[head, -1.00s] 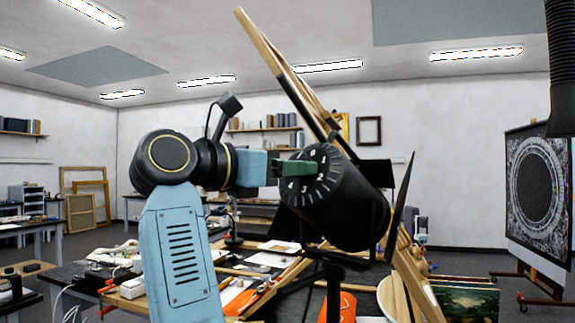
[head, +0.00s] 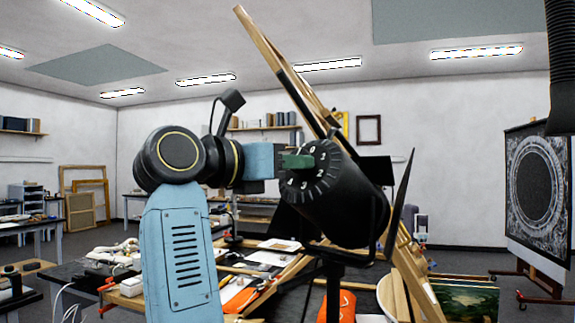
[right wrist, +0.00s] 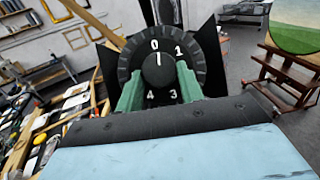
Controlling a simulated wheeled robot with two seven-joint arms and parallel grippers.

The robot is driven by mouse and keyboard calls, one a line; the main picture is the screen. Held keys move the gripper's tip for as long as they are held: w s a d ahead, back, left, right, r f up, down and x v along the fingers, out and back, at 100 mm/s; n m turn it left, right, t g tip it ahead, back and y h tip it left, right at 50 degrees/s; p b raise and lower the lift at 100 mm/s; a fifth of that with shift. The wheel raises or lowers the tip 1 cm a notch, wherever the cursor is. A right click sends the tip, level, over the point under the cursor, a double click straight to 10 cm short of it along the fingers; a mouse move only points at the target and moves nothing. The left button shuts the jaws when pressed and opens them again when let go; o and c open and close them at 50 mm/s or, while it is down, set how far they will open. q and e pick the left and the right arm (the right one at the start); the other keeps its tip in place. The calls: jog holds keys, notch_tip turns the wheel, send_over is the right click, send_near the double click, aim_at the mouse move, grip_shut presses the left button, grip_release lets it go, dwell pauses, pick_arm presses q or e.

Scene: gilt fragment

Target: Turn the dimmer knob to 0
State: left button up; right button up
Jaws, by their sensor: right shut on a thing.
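The dimmer knob (right wrist: 159,76) is a dark round knob with a white pointer line, at the centre of a black dial (right wrist: 205,68) on the end of a black lamp housing (head: 345,205). In the right wrist view the line points up at the 0, or a hair to its right. The 1, 3 and 4 also show there. My right gripper (head: 303,161) has green fingers, which stand on both sides of the knob in the right wrist view (right wrist: 158,88) and are shut on it. In the head view the fingers hide the knob. My left gripper is not in view.
The lamp housing sits in a black yoke with a dark flap (head: 402,205) at its right. A tilted wooden easel (head: 290,80) rises behind it. Cluttered worktables lie below and to the left. A framed dark panel (head: 540,195) stands at the far right.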

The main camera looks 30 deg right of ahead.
jog(key=o, duration=1)
jog(key=s+a, duration=0.1)
jog(key=a, duration=0.3)
jog(key=s+a, duration=0.1)
jog(key=a, duration=0.8)
jog(key=shift+s+f, duration=0.1)
jog(key=shift+s, duration=0.3)
